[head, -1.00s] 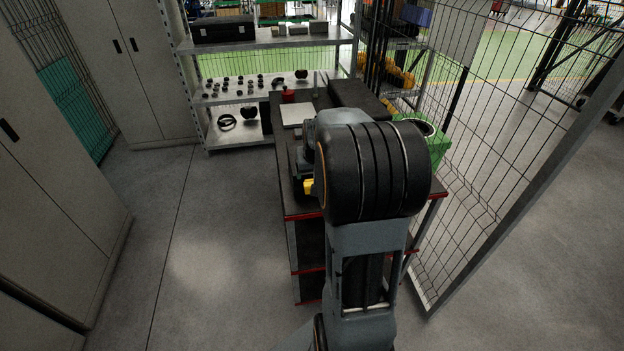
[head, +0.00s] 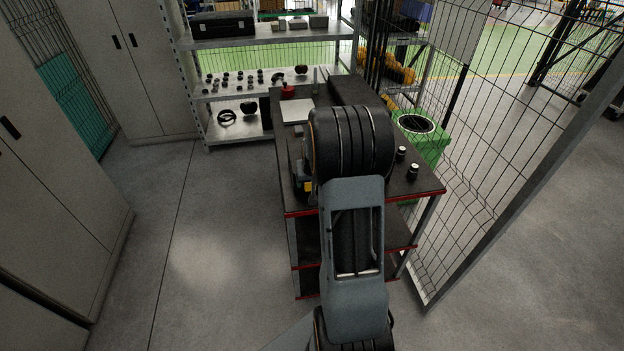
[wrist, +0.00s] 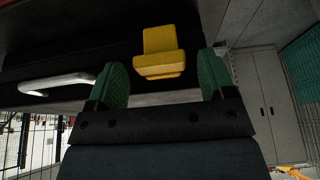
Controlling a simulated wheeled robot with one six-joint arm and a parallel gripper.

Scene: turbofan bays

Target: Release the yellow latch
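The yellow latch (wrist: 160,52) is a stepped block on the side of a black case (wrist: 100,55) in the wrist view. A pale curved handle (wrist: 57,82) is on the same case, left of the latch. My gripper (wrist: 163,66) is open, with one green finger pad on each side of the latch and a gap to each. I cannot tell how deep the fingers reach around it. In the head view a bit of yellow (head: 308,187) shows beside my arm, which hides most of the case and my gripper.
The dark workbench (head: 415,182) has red edges and carries small black cylinders (head: 412,172), a pale plate (head: 297,112) and a red item (head: 287,91). A green bin (head: 432,150) and a mesh fence stand to the right. Shelves stand behind; the floor at left is clear.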

